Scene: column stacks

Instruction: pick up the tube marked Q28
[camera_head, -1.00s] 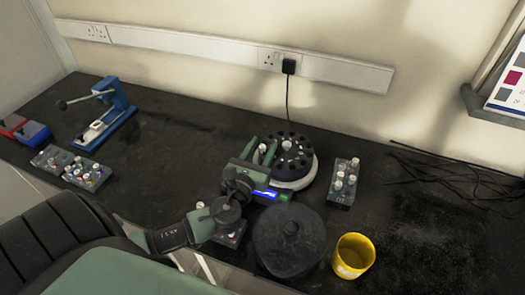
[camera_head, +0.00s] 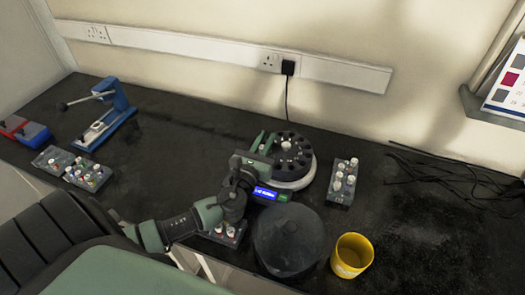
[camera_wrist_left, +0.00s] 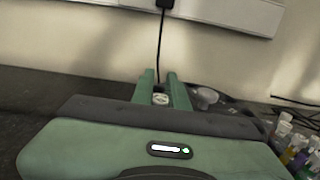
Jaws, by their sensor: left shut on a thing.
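My left gripper (camera_head: 263,144) is at the left side of a round black rotor (camera_head: 303,146) with holes around its rim. In the left wrist view the two green fingers (camera_wrist_left: 161,88) are shut on a tube with a pale cap (camera_wrist_left: 160,99). The tube's body is hidden by the gripper, and no marking on it can be read, so I cannot tell whether it is Q28. My right gripper is not in view.
A dark round lid (camera_head: 288,240) lies in front of the rotor, with a yellow mug (camera_head: 352,256) to its right. A tube rack (camera_head: 341,195) stands right of the rotor. A blue press (camera_head: 110,115) is at the left.

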